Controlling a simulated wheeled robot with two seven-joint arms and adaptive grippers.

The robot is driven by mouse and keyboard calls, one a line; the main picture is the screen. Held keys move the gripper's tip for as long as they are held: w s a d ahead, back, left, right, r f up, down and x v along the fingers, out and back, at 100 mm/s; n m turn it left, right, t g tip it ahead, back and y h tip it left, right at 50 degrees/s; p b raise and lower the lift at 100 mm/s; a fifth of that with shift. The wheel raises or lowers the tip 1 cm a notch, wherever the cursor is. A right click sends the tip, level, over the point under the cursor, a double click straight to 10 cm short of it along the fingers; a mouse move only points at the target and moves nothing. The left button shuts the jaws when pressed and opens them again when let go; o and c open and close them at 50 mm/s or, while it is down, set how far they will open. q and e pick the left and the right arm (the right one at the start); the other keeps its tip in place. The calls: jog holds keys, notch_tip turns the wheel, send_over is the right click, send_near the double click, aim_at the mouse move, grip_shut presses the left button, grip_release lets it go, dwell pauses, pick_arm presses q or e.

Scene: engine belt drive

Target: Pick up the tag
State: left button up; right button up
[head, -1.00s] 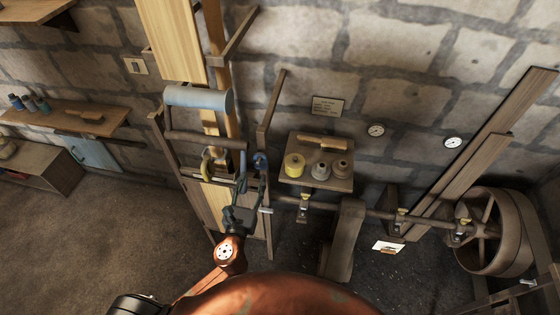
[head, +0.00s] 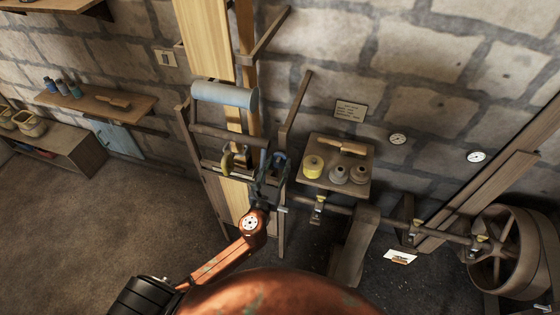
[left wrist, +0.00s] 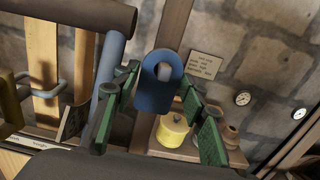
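A blue tag (left wrist: 158,98) with a round hole near its top hangs upright on what looks like a peg. In the left wrist view it shows between the two green-padded fingers of my left gripper (left wrist: 160,78), with gaps on both sides. In the head view the blue tag (head: 280,158) is at the right end of the wooden frame's rail, and my left gripper (head: 268,163) reaches up to it, fingers apart. I cannot tell how deep the tag sits between the fingers. A yellow tag (head: 227,163) hangs further left on the rail. My right gripper is out of view.
A grey-blue roller (head: 224,95) crosses the frame above the tags. A small shelf (head: 322,187) with a yellow pot (head: 313,167), two darker pots and a brush is close on the right. A shaft runs to a large wheel (head: 503,250). The floor at left is clear.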

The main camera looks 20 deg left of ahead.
pick_arm(q)
jog(key=c, duration=0.5)
jog(key=shift+r, duration=0.15)
